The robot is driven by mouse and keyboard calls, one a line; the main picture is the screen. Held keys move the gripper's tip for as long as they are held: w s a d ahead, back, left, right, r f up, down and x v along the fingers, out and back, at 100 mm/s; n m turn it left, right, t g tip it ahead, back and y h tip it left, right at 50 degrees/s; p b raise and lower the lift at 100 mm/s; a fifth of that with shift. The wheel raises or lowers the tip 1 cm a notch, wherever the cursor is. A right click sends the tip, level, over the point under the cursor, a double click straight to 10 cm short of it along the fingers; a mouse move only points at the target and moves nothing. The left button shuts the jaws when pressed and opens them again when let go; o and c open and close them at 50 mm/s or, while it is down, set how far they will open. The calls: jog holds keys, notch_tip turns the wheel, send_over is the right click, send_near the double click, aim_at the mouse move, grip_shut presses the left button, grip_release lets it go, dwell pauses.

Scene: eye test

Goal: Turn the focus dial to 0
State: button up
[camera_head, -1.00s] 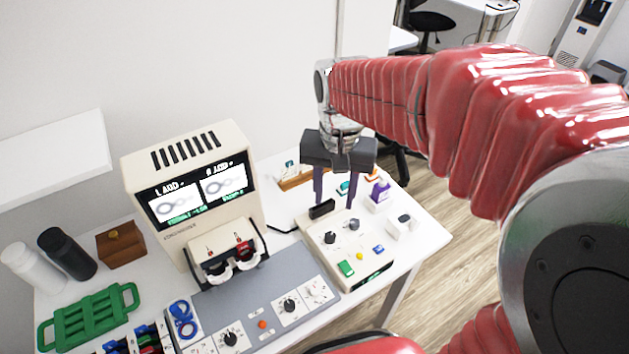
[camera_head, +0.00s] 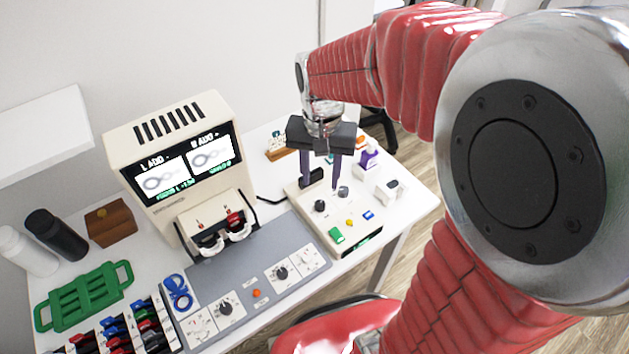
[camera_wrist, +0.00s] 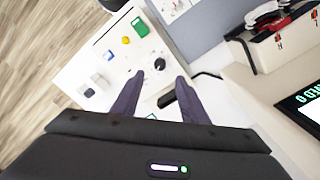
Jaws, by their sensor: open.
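I cannot read which dial is the focus dial. A cream control box (camera_head: 349,243) on the table bears a black dial (camera_head: 320,205) and a grey dial (camera_head: 343,191). My gripper (camera_head: 320,189) is open and points down above this box, its two purple fingers apart and empty. In the wrist view the black dial (camera_wrist: 160,64) shows between and just beyond the fingertips (camera_wrist: 159,76). The grey dial is mostly hidden there by a finger. The grey panel (camera_head: 252,272) has two more black dials, one at front left (camera_head: 226,308) and one at right (camera_head: 282,272).
A beige viewer (camera_head: 163,116) with two screens stands left. A white block (camera_head: 391,189) and a purple item (camera_head: 369,158) sit close right of the box.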

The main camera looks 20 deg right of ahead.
aim_at(320, 204)
notch_tip(320, 204, down, 9)
jog(key=shift+f, duration=0.15)
dwell(0.4)
grip_shut()
dwell(0.3)
dwell(1.3)
grip_release()
notch_tip(320, 204, up, 14)
dwell(0.7)
jog(key=shift+f, duration=0.1)
